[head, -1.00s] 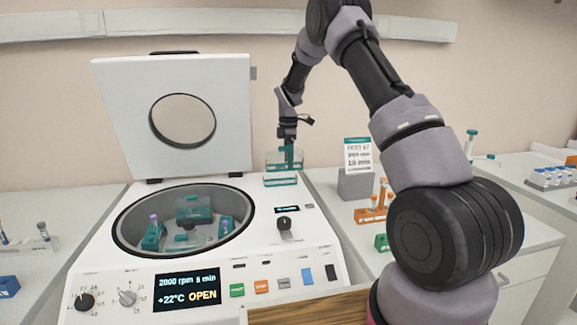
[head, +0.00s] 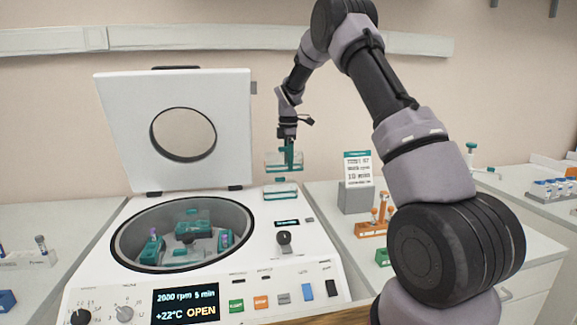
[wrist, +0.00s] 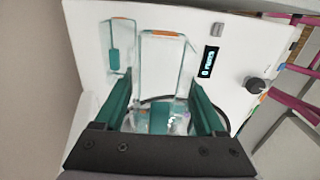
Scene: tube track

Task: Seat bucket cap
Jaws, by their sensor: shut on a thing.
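My gripper (head: 290,160) is shut on a clear bucket cap (head: 272,164) with teal parts, held above the rear right deck of the centrifuge (head: 325,262). In the wrist view the teal fingers of my gripper (wrist: 162,112) stand on both sides of the cap's teal grip, and its clear body (wrist: 162,65) has an orange strip. A second clear cap (head: 280,192) lies on the deck below; it also shows in the wrist view (wrist: 118,35). The open bowl holds a rotor with teal buckets, including a left one (head: 151,250) and a right one (head: 226,240); purple tube tops show there.
The centrifuge lid (head: 112,120) stands open behind the bowl. Its display (head: 186,303) reads "OPEN". To the right are a sign on a grey block (head: 356,198), an orange rack (head: 371,229) and a green block (head: 382,258).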

